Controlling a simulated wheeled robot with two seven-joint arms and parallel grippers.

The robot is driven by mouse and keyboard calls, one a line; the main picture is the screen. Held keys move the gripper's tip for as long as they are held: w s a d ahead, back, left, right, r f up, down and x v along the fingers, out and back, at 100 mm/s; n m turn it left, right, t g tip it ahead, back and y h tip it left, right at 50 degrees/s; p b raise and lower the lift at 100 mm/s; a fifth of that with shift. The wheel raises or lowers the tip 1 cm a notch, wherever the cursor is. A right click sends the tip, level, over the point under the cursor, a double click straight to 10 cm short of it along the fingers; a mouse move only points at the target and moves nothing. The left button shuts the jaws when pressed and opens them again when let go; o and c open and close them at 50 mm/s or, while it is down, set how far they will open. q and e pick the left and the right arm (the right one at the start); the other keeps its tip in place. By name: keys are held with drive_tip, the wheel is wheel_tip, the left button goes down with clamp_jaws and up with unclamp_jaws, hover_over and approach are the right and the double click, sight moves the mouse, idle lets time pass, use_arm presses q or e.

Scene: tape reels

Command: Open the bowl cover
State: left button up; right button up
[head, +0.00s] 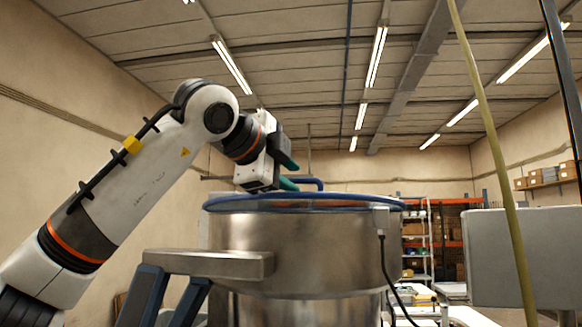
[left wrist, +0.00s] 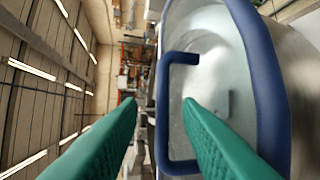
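The metal bowl (head: 300,243) stands in the middle of the head view. Its cover (head: 235,203), with a blue rim, lies flat across the top. A blue bar handle (head: 318,182) stands up from the cover. In the left wrist view, the cover (left wrist: 268,70) is a pale surface inside the thick blue rim, with the U-shaped handle (left wrist: 163,115) on it. My left gripper (head: 296,174) is open, with green fingers at the handle. In the wrist view, the handle's long bar shows between the fingertips (left wrist: 160,102); contact cannot be told. My right gripper is out of view.
A metal bracket (head: 215,263) juts from the bowl's left side. A black cable (head: 383,265) hangs at its right. A grey panel (head: 515,257) and a yellowish hose (head: 492,130) stand at right. Shelves (head: 418,240) are behind.

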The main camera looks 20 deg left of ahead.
use_arm(q)
drive_tip(key=shift+w+d+f, duration=0.1)
drive_tip(key=shift+w+f, duration=0.05)
drive_tip(key=shift+w, duration=0.45)
clamp_jaws()
